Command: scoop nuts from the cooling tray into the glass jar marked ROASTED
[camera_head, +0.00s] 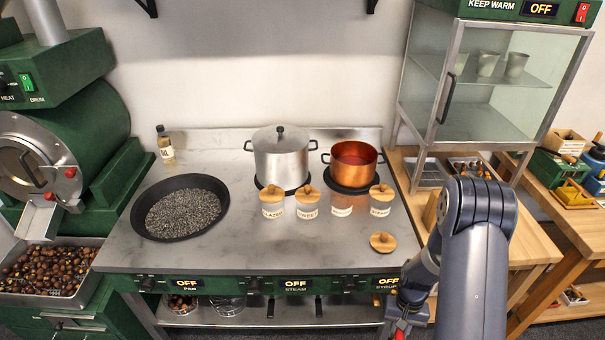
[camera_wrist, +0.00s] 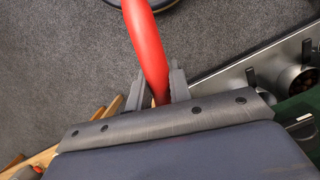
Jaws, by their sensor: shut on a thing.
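My gripper (camera_wrist: 152,88) is shut on a red curved handle (camera_wrist: 147,45); the tool's far end is mostly cut off in the wrist view. In the head view my gripper (camera_head: 402,318) hangs low at the counter's front right, with a bit of red below it. The cooling tray (camera_head: 38,299), full of brown chestnuts, is at lower left, far from my gripper. Several small labelled glass jars stand on the counter. One jar (camera_head: 342,206) has no lid; I cannot read its label surely. A wooden lid (camera_head: 382,242) lies on the counter in front.
A black pan (camera_head: 146,234) of dark grains, a steel pot (camera_head: 281,162) and a copper pot (camera_head: 352,168) stand on the stove counter. The green roaster (camera_head: 72,130) stands above the tray. A glass warming cabinet (camera_head: 480,110) is at right. The counter's front middle is clear.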

